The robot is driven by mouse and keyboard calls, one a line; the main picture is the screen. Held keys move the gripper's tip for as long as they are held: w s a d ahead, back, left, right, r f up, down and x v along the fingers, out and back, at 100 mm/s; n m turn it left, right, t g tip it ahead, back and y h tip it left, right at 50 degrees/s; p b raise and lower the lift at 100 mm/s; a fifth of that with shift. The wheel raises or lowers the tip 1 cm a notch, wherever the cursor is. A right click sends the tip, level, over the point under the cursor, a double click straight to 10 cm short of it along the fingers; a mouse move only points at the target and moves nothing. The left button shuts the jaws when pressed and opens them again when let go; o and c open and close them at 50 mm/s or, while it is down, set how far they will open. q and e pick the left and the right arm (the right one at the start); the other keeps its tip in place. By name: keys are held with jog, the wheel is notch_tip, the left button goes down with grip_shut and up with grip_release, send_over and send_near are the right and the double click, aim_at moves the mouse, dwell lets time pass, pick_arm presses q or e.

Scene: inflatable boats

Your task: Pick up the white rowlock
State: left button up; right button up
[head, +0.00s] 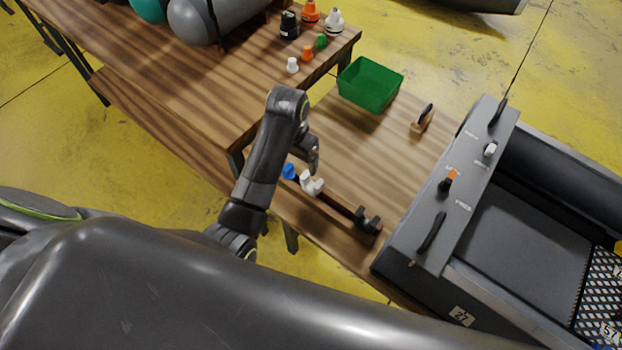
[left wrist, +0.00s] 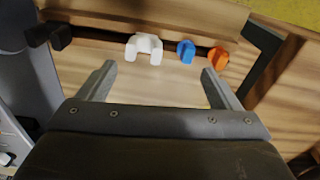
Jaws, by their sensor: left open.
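The white rowlock (head: 312,185) sits on a dark strip along the front edge of the lower wooden table. It also shows in the left wrist view (left wrist: 145,48), a U-shaped piece with its opening toward my gripper. A blue rowlock (left wrist: 186,50) and an orange one (left wrist: 218,57) stand to its right there, and a black one (left wrist: 60,37) to its left. My left gripper (left wrist: 158,82) is open and empty, its fingers pointing toward the white rowlock but apart from it. In the head view, my left gripper (head: 314,160) is just above the rowlock. My right gripper is not in view.
A green bin (head: 370,84) stands at the table's back. The table's middle is clear.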

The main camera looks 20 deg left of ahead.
pick_arm(q)
jog(key=w+d+r+m, duration=0.1)
jog(key=w+d+r, duration=0.2)
jog(key=d, duration=0.1)
jog(key=shift+g, duration=0.3)
jog(key=shift+a+f+b, duration=0.15)
jog(key=shift+f+b, duration=0.4)
jog(key=shift+f, duration=3.7)
jog(key=shift+a+f+b, duration=0.15)
jog(key=shift+f+b, duration=0.4)
jog(key=shift+f, duration=3.7)
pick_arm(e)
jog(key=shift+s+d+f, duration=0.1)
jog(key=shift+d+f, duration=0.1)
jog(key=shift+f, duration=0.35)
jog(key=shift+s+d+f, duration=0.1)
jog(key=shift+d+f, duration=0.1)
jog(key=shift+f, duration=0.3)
pick_arm(q)
jog(key=shift+c, duration=0.2)
jog(key=c, duration=1.1)
